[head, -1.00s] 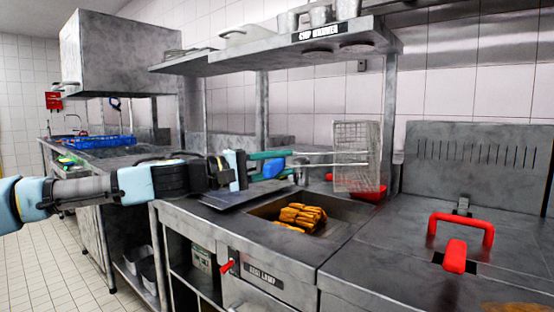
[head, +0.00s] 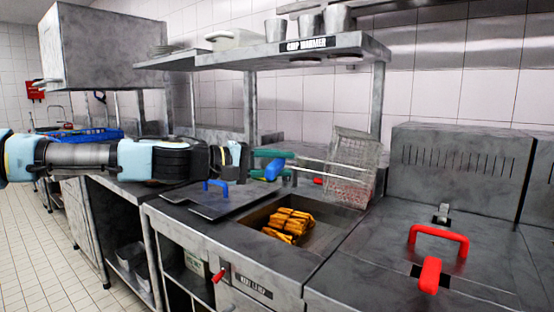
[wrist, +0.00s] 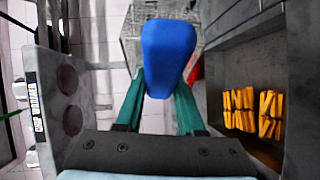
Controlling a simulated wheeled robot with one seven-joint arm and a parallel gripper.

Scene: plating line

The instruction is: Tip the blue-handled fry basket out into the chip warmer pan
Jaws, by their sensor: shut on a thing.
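My gripper (head: 274,163) is shut on the blue handle (wrist: 168,52) of the fry basket. Its green fingers sit on both sides of the handle in the wrist view. The wire mesh basket (head: 352,165) is held out to the right, tilted, above the right back side of the chip warmer pan (head: 322,238). I see no chips in the mesh. Golden chips (head: 290,222) lie in the pan, towards its left; they also show in the wrist view (wrist: 240,110).
A dark lid with a blue handle (head: 215,187) lies left of the pan. A shelf labelled chip warmer (head: 304,46) hangs above, with metal cups on it. A red-handled unit (head: 438,240) stands at the right.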

